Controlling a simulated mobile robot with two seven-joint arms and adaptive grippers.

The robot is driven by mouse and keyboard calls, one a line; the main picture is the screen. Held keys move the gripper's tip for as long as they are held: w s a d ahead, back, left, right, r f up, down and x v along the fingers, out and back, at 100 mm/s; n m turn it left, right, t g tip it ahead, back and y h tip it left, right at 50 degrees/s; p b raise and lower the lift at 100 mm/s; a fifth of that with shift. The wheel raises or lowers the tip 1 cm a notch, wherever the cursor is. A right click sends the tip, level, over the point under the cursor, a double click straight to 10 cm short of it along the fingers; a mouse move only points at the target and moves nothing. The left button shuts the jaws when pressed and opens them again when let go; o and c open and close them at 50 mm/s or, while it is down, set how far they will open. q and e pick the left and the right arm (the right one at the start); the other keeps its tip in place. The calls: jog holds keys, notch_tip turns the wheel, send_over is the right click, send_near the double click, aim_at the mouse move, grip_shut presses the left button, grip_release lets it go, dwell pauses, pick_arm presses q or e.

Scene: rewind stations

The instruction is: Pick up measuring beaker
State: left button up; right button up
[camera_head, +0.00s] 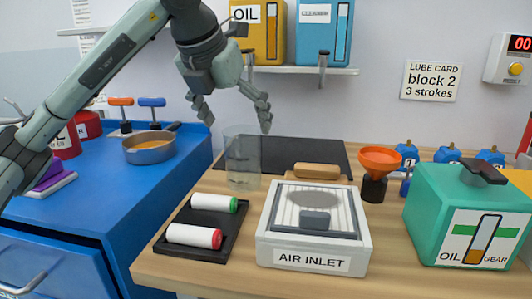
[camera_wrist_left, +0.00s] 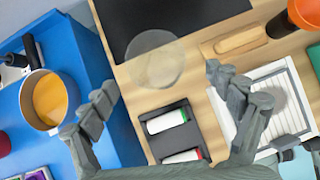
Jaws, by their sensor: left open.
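The measuring beaker (camera_head: 242,158) is a clear, see-through cylinder. It stands upright on the wooden bench, behind the black roll tray and at the near left part of the dark mat. In the left wrist view the beaker (camera_wrist_left: 155,62) shows from above as a round, hazy shape. My left gripper (camera_head: 237,122) is open and empty, above the beaker with its fingers pointing down. In the left wrist view the gripper's fingers (camera_wrist_left: 160,90) are spread wide, with the beaker beyond the gap between them. My right gripper is in neither view.
A black tray (camera_head: 240,232) with two white rolls sits in front of the beaker. The AIR INLET box (camera_head: 365,248) is to its right, with an orange funnel (camera_head: 380,158) further right. A blue cabinet (camera_head: 95,215) with a pan (camera_head: 149,151) is at left.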

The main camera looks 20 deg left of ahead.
aim_at(243, 144)
pick_arm(q)
jog(key=x, duration=0.7)
jog(key=shift+s+a+f, duration=0.15)
jog(key=shift+a+f, duration=0.1)
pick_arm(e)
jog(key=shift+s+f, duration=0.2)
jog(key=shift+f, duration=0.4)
pick_arm(q)
jog(key=c, duration=1.2)
jog(key=shift+r, duration=0.2)
jog(key=shift+c, duration=0.2)
jog(key=s+a+r, duration=0.6)
jog(key=a+r, duration=0.3)
jog(key=r, duration=0.1)
jog(key=shift+s+a+r+b, duration=0.25)
jog(key=shift+s+r+b, duration=0.05)
jog(key=shift+s+r, duration=0.05)
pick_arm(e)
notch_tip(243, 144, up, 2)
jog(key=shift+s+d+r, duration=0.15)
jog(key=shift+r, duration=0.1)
